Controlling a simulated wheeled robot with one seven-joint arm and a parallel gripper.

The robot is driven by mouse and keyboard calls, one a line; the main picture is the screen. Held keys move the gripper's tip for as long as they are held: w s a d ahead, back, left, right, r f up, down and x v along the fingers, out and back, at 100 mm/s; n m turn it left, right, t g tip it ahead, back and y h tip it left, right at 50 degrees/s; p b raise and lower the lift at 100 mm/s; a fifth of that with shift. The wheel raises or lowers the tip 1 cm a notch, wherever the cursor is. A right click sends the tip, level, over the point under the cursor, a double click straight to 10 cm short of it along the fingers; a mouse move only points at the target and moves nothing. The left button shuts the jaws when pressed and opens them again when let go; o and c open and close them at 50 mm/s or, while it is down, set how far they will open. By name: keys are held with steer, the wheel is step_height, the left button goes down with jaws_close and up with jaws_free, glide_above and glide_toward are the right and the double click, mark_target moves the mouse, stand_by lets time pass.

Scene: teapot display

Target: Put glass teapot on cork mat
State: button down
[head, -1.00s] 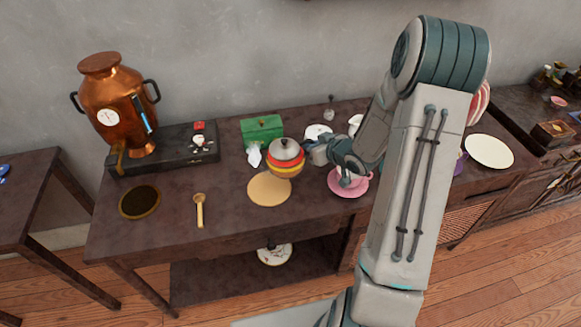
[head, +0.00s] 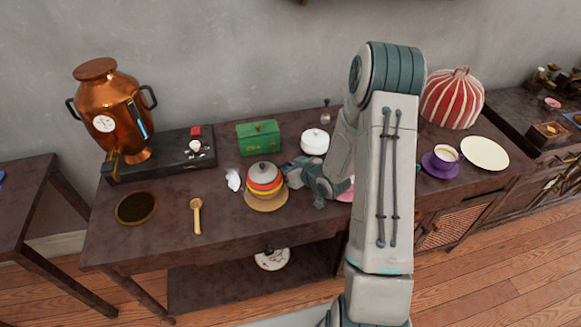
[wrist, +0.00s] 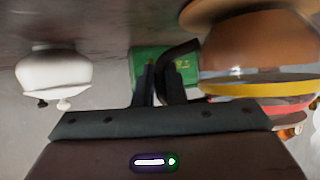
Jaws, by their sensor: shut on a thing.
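The glass teapot (head: 264,180), banded in red, yellow and orange with a grey lid, is upright over the round tan cork mat (head: 266,205) on the dark table. Its amber body (wrist: 250,55) fills the right of the wrist view, with the mat's edge (wrist: 212,10) at its base. I cannot tell whether its base touches the mat or hangs just above. My gripper (head: 288,173) is to the right of the teapot, shut on its black handle (wrist: 180,52). The fingertips are partly hidden in the head view.
A white lidded pot (head: 315,142) and a green box (head: 258,138) stand behind. A crumpled white item (head: 233,180) lies close left of the teapot. A wooden spoon (head: 196,215) and a dark round plate (head: 136,208) lie farther left, with bare table between.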

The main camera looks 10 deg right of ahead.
steer(key=c, duration=1.5)
jaws_free()
steer(key=shift+r, duration=0.1)
steer(key=s+d+r+m+g+h, duration=0.1)
steer(key=s+d+r+g+h, duration=0.15)
steer(key=s+r, duration=0.55)
steer(key=s+d+r+m+g+h, duration=0.2)
steer(key=s+d+r+h, duration=0.15)
steer(key=s+r, duration=0.4)
steer(key=s+a+r+g, duration=0.2)
steer(key=s+a+r, duration=0.1)
steer(key=s, duration=0.4)
steer(key=s+a+r+m+g+y, duration=0.1)
steer(key=s+a+r+g, duration=0.1)
steer(key=s+a+r, duration=0.2)
steer(key=s+a, duration=0.1)
steer(key=s, duration=0.2)
steer(key=shift+m+b, duration=0.3)
steer(key=shift+r, duration=0.1)
